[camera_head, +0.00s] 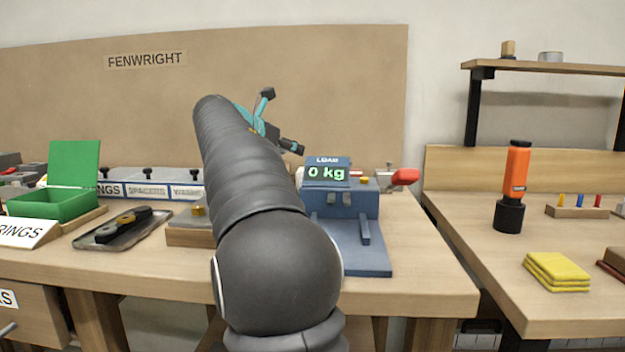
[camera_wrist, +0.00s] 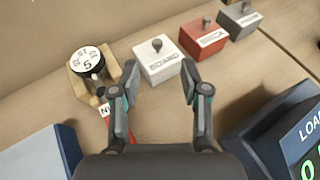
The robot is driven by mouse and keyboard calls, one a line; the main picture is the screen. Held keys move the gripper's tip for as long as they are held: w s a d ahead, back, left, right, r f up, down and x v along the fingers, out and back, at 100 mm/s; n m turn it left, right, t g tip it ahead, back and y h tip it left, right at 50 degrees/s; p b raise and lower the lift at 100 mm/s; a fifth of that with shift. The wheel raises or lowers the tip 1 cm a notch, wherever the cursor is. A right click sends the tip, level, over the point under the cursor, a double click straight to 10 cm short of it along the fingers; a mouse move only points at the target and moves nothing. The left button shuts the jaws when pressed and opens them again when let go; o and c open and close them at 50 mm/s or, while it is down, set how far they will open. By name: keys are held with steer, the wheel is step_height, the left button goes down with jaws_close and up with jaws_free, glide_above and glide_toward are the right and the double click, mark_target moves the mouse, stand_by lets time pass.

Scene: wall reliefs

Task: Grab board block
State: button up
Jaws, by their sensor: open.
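The board block (camera_wrist: 158,65) is a white block with a dark knob on top and BOARD printed on its front. It sits upright on the wooden bench in the wrist view, just beyond my fingertips. My gripper (camera_wrist: 158,78) is open and empty, its two fingers spread either side of the block's near side, apart from it as far as I can tell. In the head view my gripper (camera_head: 283,121) shows past my arm, above the bench. I cannot make out the board block there; my arm covers much of that area.
A red block marked BRICK (camera_wrist: 205,42) and a grey block (camera_wrist: 238,20) stand to the right of the board block. A dial (camera_wrist: 88,64) on a wooden mount is to its left. A blue load tester (camera_head: 345,205) reading 0 kg stands beside my arm.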

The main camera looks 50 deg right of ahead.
steer(key=x, duration=0.5)
steer(key=shift+d+f, duration=0.2)
steer(key=shift+d, duration=0.05)
steer(key=shift+f+b+x, duration=0.15)
steer(key=shift+x, duration=1.15)
steer(key=shift+f+b+x, duration=0.15)
steer(key=shift+x, duration=1.2)
steer(key=shift+w+a, duration=0.2)
steer(key=shift+w, duration=0.05)
jaws_close()
